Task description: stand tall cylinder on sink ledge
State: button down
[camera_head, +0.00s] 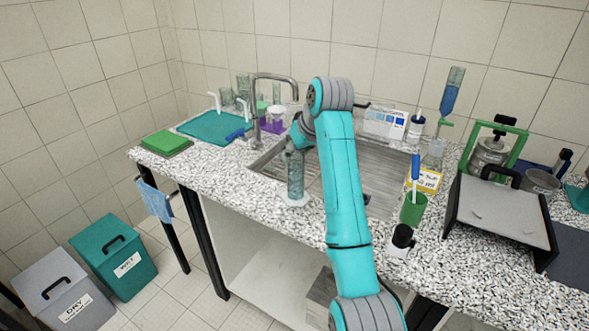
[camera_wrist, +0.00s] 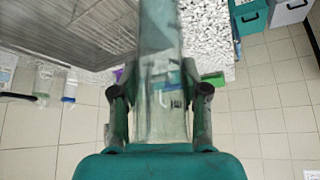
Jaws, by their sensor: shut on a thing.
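The tall clear glass cylinder (camera_head: 295,178) is upright in the head view, with a pale, wide foot at its lower end. The foot appears at the speckled front ledge (camera_head: 262,190) of the sink (camera_head: 375,192); I cannot tell whether it touches. My gripper (camera_head: 298,140) is at the cylinder's upper part, partly hidden by my arm. In the wrist view my gripper (camera_wrist: 160,95) has a finger on each side of the cylinder (camera_wrist: 160,55) and is shut on it.
A teal mat (camera_head: 208,127) with glassware behind it lies left of the faucet (camera_head: 272,78). A blue cloth (camera_head: 155,200) hangs at the counter's left end.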

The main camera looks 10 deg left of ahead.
aim_at(296, 166)
jog(key=shift+f, duration=2.15)
jog(key=c, duration=0.6)
grip_release()
jog(key=shift+f, duration=0.1)
